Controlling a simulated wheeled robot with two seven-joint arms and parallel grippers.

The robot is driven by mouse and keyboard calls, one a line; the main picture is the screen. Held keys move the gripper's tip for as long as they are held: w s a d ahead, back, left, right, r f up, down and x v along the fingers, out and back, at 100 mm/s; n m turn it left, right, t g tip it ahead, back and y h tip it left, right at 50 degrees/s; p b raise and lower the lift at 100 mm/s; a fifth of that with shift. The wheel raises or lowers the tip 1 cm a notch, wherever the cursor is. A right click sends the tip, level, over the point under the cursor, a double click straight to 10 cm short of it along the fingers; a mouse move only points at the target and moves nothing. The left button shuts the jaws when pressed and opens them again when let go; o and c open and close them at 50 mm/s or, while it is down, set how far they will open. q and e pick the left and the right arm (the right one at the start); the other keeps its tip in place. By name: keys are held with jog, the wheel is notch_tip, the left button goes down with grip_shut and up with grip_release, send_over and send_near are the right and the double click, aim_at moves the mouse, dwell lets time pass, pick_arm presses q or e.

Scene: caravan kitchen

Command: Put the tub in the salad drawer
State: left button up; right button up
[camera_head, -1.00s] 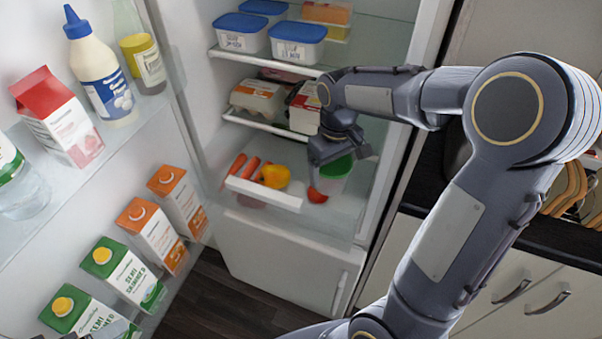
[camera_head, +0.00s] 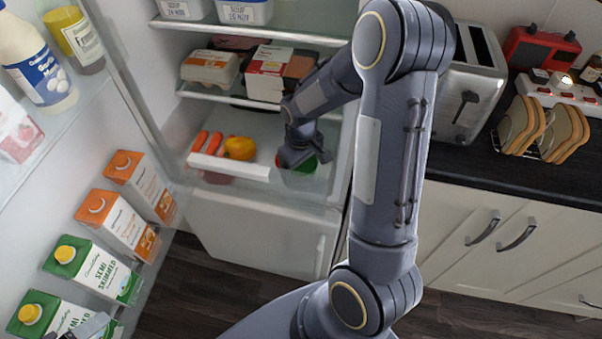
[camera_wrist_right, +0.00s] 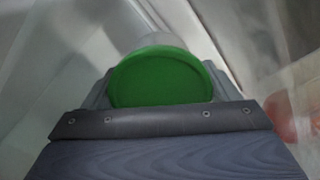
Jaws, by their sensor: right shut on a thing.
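The tub has a green lid (camera_head: 304,165) and shows low in the fridge in the head view, mostly hidden by my right gripper (camera_head: 300,158). In the right wrist view, the round green lid (camera_wrist_right: 162,78) sits between the fingers, with a pale body behind it. My right gripper is shut on the tub. The salad drawer (camera_head: 228,167) is at the bottom of the fridge, with a white front strip. The tub is just right of this strip; I cannot tell whether it touches anything below. A grey piece at the lower left edge may be my left gripper (camera_head: 88,327); its fingers are unclear.
Carrots (camera_head: 207,142) and a yellow item (camera_head: 239,148) lie in the drawer. An egg box (camera_head: 210,67) and other packs stand on the shelf above. The open fridge door holds cartons (camera_head: 93,268) and bottles at left. A counter with a toaster (camera_head: 468,85) is at right.

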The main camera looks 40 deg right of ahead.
jog(key=shift+f, duration=1.45)
jog(key=shift+f, duration=0.25)
jog(key=o, duration=0.9)
jog(key=shift+r, duration=0.3)
notch_tip(320, 180, up, 12)
jog(key=shift+p, duration=0.4)
